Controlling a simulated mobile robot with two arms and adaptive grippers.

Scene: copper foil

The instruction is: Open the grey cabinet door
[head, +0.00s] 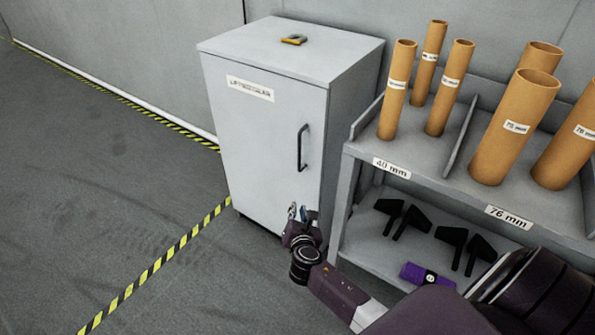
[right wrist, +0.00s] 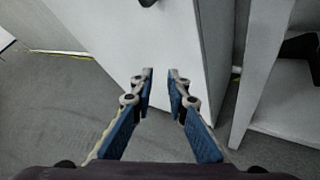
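The grey cabinet (head: 266,150) stands against the back wall with its door shut. A dark vertical bar handle (head: 302,147) sits on the right side of the door. My right gripper (head: 298,212) is in front of the door's lower right part, below the handle. In the right wrist view its two blue-padded fingers (right wrist: 160,75) are apart with nothing between them, and the cabinet (right wrist: 178,45) lies beyond them. A dark piece at the top edge of that view looks like the handle's lower end (right wrist: 147,2). My left gripper is not in view.
A grey shelf (head: 485,197) with brown tubes (head: 513,125) stands close to the cabinet's right. Black brackets and a purple item (head: 427,275) lie on its lower level. A yellow object (head: 294,39) lies on the cabinet. The floor (head: 110,190) at left is clear, with striped tape.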

